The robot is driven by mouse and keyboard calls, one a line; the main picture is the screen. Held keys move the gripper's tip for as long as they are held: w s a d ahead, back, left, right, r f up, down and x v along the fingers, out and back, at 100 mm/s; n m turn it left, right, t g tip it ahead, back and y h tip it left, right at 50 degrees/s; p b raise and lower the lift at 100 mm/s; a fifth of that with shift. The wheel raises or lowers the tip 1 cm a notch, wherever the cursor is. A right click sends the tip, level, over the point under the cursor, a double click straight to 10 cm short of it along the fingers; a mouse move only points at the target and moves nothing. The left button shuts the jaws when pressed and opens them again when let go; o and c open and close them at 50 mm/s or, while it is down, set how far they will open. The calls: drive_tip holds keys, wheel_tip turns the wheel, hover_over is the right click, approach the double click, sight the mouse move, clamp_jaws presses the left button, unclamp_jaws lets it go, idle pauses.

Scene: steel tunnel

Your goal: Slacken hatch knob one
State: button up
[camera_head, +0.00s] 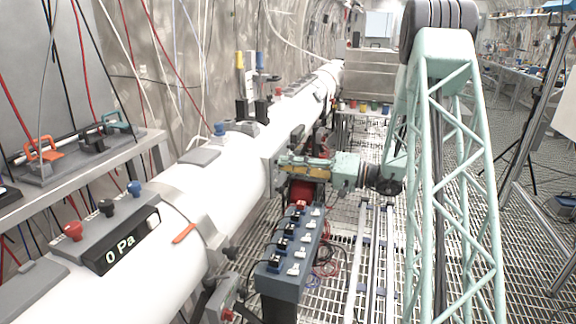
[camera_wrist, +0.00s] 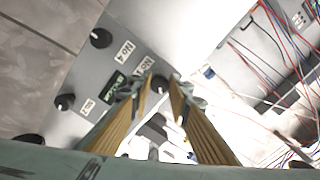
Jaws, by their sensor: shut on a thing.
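My gripper (camera_head: 284,162) reaches left from my arm to the side of the white tube, its yellowish fingers lying level. In the wrist view my gripper (camera_wrist: 161,86) has its two ribbed fingers on either side of a small dark knob (camera_wrist: 160,83) and is shut on it. Behind it is a grey plate with white labels and a dark display. Other black knobs sit on this plate, one at its upper part (camera_wrist: 101,38) and one at its left (camera_wrist: 65,101). In the head view the knob is hidden.
A blue-grey box with switches (camera_head: 290,250) stands below my gripper, cables beside it. The white tube (camera_head: 232,172) runs along the left, carrying a "0 Pa" display (camera_head: 122,242). A steel shelf (camera_head: 90,170) is at far left. Rails (camera_head: 372,250) lie on the grating floor.

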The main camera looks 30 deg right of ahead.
drive_tip(key=shift+n, duration=0.9)
drive_tip(key=o, duration=0.9)
drive_tip(key=shift+c, duration=0.2)
drive_tip(key=shift+s+d, duration=0.1)
drive_tip(key=v, duration=1.1)
drive_tip(key=shift+s+d, duration=0.2)
drive_tip(key=shift+d, duration=0.1)
